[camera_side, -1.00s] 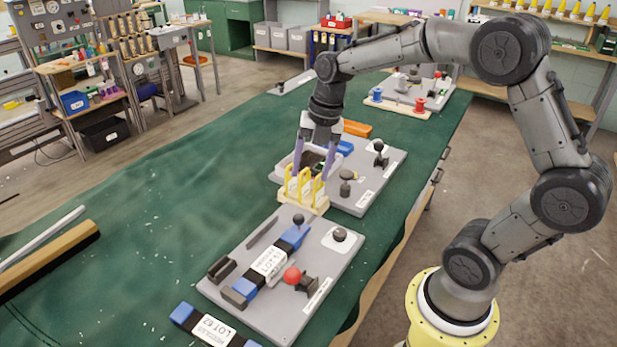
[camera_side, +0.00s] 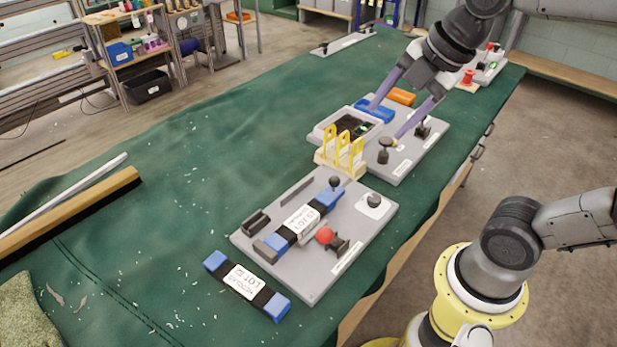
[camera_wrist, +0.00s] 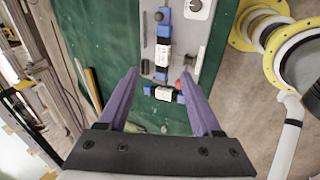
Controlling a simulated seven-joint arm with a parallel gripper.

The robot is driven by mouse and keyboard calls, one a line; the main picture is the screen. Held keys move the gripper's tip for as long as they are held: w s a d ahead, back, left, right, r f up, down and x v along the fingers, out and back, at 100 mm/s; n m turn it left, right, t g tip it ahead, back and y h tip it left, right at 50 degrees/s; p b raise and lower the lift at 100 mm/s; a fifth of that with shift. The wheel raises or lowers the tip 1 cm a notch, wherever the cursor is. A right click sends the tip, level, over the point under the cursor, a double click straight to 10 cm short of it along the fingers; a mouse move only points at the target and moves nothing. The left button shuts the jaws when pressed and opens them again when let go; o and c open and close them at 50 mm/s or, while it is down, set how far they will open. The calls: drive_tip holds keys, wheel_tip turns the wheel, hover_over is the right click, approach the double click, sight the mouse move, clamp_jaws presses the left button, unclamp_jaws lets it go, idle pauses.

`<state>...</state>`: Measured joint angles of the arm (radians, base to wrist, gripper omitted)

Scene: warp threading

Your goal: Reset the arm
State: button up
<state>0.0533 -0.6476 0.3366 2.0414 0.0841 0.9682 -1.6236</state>
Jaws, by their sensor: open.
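My gripper (camera_side: 385,123) is open and empty, its two purple fingers spread wide above the far grey board (camera_side: 408,166). In the wrist view my gripper (camera_wrist: 160,73) points toward the near board, with nothing between the fingers. The cream block with yellow loops (camera_side: 341,160) stands between the boards, apart from the fingers. The near grey board (camera_side: 313,283) carries a blue and black strap with a white label (camera_side: 300,222), a red ball knob (camera_side: 325,235) and black fittings. A second labelled strap (camera_side: 245,282) lies loose on the green cloth beside this board.
A wooden bar (camera_side: 70,212) lies at the left. The green cloth between is largely clear.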

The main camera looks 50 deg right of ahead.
drive_tip(key=s+f+m, duration=0.4)
drive_tip(key=s+m, duration=0.4)
drive_tip(key=m, duration=0.9)
drive_tip(key=shift+f+m+h, duration=0.2)
drive_tip(key=shift+m+h, duration=0.1)
drive_tip(key=shift+s+d, duration=0.1)
idle(1.5)
